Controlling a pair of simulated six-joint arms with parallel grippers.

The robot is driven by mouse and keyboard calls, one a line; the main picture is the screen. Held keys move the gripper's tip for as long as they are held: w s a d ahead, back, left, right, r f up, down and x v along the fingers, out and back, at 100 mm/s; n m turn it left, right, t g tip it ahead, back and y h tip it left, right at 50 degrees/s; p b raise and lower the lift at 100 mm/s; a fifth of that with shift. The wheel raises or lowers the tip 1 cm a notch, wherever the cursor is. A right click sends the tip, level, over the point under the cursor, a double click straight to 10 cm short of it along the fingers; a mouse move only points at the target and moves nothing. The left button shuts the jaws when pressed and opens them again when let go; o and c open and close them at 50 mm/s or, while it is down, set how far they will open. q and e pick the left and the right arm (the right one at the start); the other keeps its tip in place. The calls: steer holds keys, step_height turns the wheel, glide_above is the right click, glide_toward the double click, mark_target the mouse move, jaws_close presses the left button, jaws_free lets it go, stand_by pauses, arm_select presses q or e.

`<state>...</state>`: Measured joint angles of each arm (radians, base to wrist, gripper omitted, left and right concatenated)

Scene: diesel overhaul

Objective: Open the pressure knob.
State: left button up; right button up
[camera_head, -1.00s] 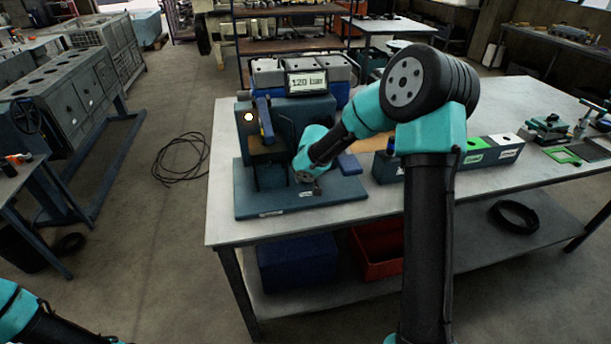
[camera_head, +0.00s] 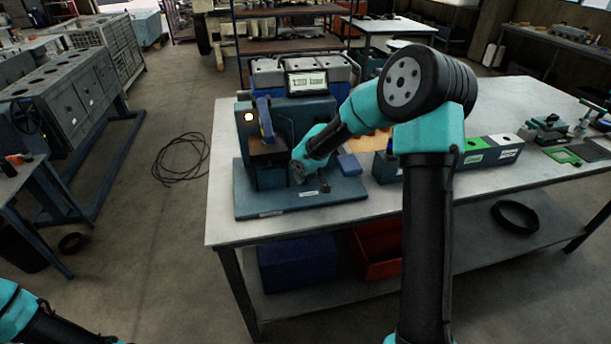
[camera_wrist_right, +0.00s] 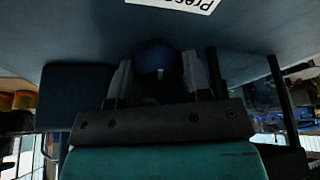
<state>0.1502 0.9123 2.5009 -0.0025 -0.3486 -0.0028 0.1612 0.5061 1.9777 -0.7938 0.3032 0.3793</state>
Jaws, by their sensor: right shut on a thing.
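A blue round knob (camera_wrist_right: 155,58) shows between the two fingers of my right gripper (camera_wrist_right: 157,75) in the right wrist view. The gripper is shut on it, just below a white label (camera_wrist_right: 172,3) that begins "Press". In the head view my right gripper (camera_head: 299,172) reaches over the blue-grey test stand (camera_head: 255,206) from the right, and the knob is hidden there. A display (camera_head: 307,83) on top of the stand seems to read 120 bar. My left arm shows at the bottom left, but its gripper is out of view.
A blue upright lever (camera_head: 265,119) stands left of my right gripper. A small dark part (camera_head: 325,187) is on the base plate by the gripper. A blue block (camera_head: 349,164) and bins with a green one (camera_head: 474,158) lie to the right. The front strip of the table is clear.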

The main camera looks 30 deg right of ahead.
steer(key=shift+n, duration=0.3)
steer(key=o, duration=0.9)
steer(key=shift+r, duration=0.95)
step_height(320, 180, up, 2)
steer(key=s+a+r, duration=0.1)
steer(key=s+a, duration=0.7)
steer(key=s, duration=0.5)
steer(key=shift+s+a, duration=0.2)
steer(key=shift+s, duration=0.15)
